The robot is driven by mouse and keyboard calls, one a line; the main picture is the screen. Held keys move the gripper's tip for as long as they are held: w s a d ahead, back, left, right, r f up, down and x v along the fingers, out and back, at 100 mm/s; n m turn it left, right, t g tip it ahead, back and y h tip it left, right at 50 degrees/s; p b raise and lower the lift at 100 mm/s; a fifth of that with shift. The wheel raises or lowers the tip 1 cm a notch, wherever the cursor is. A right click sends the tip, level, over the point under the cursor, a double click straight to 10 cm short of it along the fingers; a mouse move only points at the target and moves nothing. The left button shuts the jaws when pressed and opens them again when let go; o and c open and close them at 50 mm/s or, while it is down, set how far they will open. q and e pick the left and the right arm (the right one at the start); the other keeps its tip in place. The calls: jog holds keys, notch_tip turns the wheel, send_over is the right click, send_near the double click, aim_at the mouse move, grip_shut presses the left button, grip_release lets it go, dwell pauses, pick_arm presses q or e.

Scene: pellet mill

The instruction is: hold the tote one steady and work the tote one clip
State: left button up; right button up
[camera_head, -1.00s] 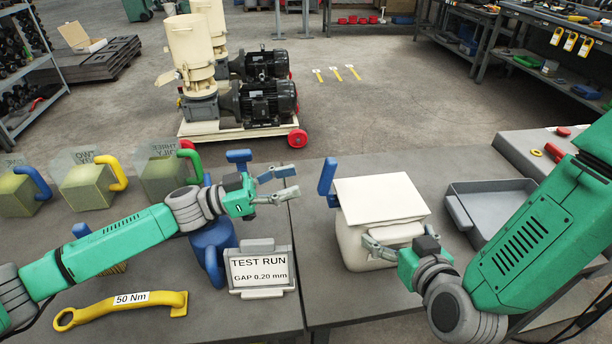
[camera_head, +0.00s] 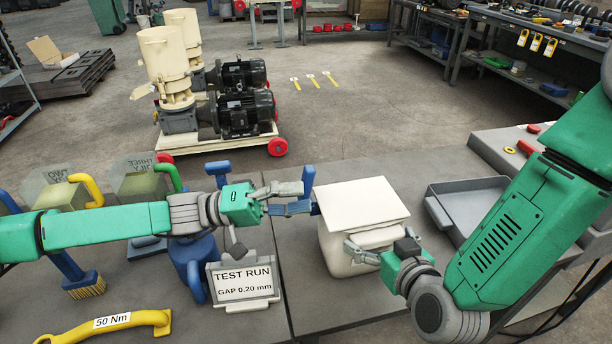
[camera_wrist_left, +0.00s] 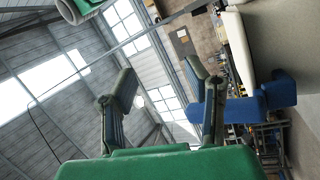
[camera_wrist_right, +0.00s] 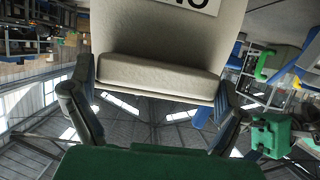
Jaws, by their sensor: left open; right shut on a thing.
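Tote one is a cream tote (camera_head: 333,243) with a flat lid (camera_head: 362,199) on the right-hand table. Its blue clip (camera_head: 308,180) stands up at the tote's left side. My left gripper (camera_head: 298,199) is open at the clip, its fingers pointing right. In the left wrist view the blue clip (camera_wrist_left: 265,98) is beside the right-hand finger; I cannot tell whether they touch. My right gripper (camera_head: 378,246) is shut on the front grip of the tote. In the right wrist view the cream grip (camera_wrist_right: 158,77) spans between both fingers, below a partly seen label.
A TEST RUN sign (camera_head: 243,278) and a blue jug-like object (camera_head: 193,255) stand below my left arm. A grey tray (camera_head: 480,205) lies right of the tote.

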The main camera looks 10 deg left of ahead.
pick_arm(q)
jog(key=n, duration=0.3)
jog(key=n+t+y, duration=0.4)
jog(key=n, duration=1.7)
send_near(303, 178)
jog(key=shift+n, duration=0.3)
jog(key=x, duration=1.1)
jog(key=shift+w, duration=0.1)
jog(key=shift+a, duration=0.1)
grip_shut()
